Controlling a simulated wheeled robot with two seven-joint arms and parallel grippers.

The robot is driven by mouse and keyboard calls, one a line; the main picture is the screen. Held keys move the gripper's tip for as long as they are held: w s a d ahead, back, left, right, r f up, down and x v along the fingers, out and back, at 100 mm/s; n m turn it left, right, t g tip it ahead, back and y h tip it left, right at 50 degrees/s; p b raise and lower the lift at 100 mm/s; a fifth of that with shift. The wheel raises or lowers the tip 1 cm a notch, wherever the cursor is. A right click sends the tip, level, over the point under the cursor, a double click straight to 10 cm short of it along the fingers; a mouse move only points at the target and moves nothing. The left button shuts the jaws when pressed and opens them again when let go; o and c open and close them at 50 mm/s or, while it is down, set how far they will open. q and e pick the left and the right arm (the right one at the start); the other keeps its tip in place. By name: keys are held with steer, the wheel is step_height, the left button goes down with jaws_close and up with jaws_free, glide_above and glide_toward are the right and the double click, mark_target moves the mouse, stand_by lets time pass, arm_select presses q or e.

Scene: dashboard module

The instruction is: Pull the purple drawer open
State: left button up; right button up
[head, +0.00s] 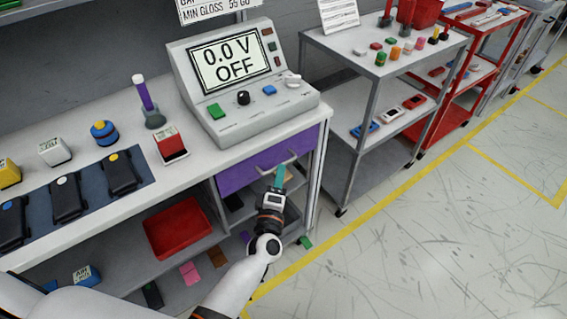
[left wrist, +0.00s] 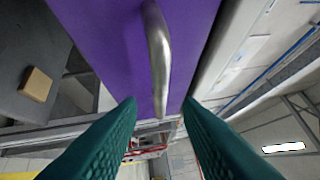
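The purple drawer (head: 240,174) sits under the workbench top, below the meter. Its front looks flush with the bench. A curved metal handle (head: 276,161) is fixed on its front. In the left wrist view the purple front (left wrist: 100,30) fills the upper middle, with the handle (left wrist: 159,50) running down it. My left gripper (head: 281,172) is at the handle. Its two teal fingers (left wrist: 160,110) are spread apart, and the handle's lower end shows in the gap between the tips. Contact with the handle cannot be told. My right gripper is not in view.
A bench meter (head: 245,85) reading "0.0 V OFF" stands above the drawer. A red tray (head: 178,228) lies on the shelf below. A grey cart (head: 385,75) stands to the right. Floor in front of the bench is mostly clear, with a small green item (head: 305,242).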

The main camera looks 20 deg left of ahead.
arm_select(q)
steer(key=shift+w+a+r, duration=0.15)
steer(key=shift+w, duration=0.95)
steer(key=shift+w+a+r, duration=0.1)
steer(key=shift+w+r, duration=0.05)
steer(key=shift+w, duration=0.95)
steer(key=shift+c, duration=0.2)
jaws_close()
